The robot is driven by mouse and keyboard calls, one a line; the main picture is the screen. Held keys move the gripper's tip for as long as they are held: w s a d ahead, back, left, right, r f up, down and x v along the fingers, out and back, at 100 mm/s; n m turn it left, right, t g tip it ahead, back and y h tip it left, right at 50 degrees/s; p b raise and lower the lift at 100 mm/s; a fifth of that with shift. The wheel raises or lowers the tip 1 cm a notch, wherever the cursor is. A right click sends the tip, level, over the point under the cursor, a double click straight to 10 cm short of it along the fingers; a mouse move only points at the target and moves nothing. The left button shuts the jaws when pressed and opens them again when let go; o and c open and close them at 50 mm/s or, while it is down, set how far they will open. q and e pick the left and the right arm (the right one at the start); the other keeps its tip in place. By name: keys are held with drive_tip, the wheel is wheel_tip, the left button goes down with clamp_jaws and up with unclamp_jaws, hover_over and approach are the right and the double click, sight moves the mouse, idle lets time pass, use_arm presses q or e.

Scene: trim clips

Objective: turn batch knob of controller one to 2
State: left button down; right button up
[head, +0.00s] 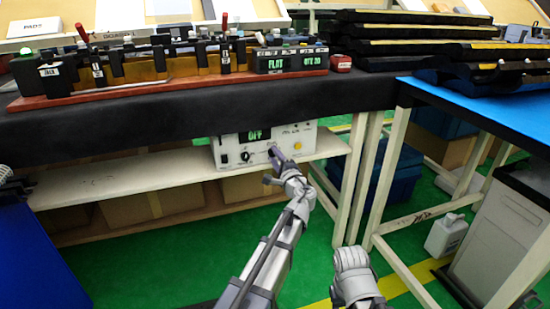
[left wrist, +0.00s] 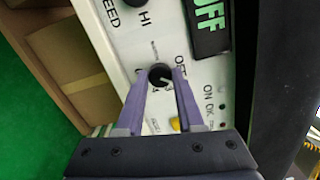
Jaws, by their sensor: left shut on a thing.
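A white controller (head: 230,152) stands on the shelf under the black bench. Its display (head: 258,135) is lit green and reads OFF in the left wrist view (left wrist: 209,25). My left gripper (head: 276,151) is at its front panel. In the left wrist view the fingers (left wrist: 163,76) are shut on a small black knob (left wrist: 159,73), one on each side. Tiny marks ring the knob; its setting and full label are not readable. Another black knob (left wrist: 133,2) shows near the lettering HI.
A yellow button (head: 297,146) is on the same panel, close to the fingers in the left wrist view (left wrist: 176,124). The bench's black front edge (head: 180,118) hangs above. A pale shelf (head: 120,178) extends left, with cardboard boxes (head: 150,207) below. A bench leg (head: 352,180) stands right.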

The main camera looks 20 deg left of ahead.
use_arm(q)
drive_tip(key=shift+m, duration=0.3)
drive_tip(key=c, duration=0.5)
unclamp_jaws()
drive_tip(key=shift+v, duration=3.9)
